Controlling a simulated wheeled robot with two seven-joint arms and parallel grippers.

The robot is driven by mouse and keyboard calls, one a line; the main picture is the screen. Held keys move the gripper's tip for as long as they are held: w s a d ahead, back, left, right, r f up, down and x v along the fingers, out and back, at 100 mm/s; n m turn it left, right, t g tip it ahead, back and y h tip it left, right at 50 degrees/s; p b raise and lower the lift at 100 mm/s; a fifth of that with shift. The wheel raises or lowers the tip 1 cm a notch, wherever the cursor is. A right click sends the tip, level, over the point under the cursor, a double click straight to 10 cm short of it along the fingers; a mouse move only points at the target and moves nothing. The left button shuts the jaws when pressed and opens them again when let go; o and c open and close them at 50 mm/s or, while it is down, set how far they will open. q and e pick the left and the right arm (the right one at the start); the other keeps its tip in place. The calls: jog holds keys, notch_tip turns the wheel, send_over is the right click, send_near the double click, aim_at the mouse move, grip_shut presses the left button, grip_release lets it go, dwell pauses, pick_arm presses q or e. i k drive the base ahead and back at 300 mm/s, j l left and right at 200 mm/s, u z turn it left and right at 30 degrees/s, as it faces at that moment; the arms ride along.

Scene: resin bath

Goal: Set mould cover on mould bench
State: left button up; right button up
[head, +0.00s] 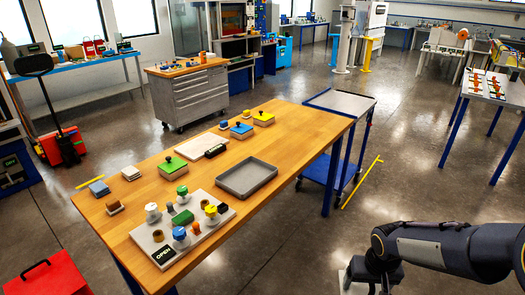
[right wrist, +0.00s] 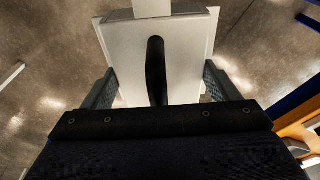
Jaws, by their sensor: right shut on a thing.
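The mould cover (right wrist: 190,48) is a pale grey plate with a dark upright handle (right wrist: 156,70), seen close in the right wrist view. My right gripper (right wrist: 158,88) is shut on it, one finger at each side of the handle. In the head view, a pale edge of the cover (head: 345,281) shows at the bottom right beside my right gripper (head: 372,288), off the bench and over the floor. The wooden bench (head: 300,122), which I take as the mould bench, stands in the middle. My left gripper is not in view.
The bench carries a grey tray (head: 222,190), a pale board (head: 168,250) with several knobbed pieces, a white slab (head: 190,151) and several small coloured blocks. A blue-framed trolley (head: 345,103) stands at its far right end. Floor between my right arm and the bench is clear.

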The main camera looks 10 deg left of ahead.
aim_at(283, 152)
jog(key=i+l+z, duration=0.35)
jog(key=i, duration=0.35)
jog(key=i+j+z, duration=0.1)
jog(key=i+z, duration=0.2)
jog(key=i, duration=1.05)
jog(key=i+l+u, duration=0.15)
jog(key=i, duration=1.1)
jog(key=i+u, duration=0.1)
jog(key=u, duration=3.45)
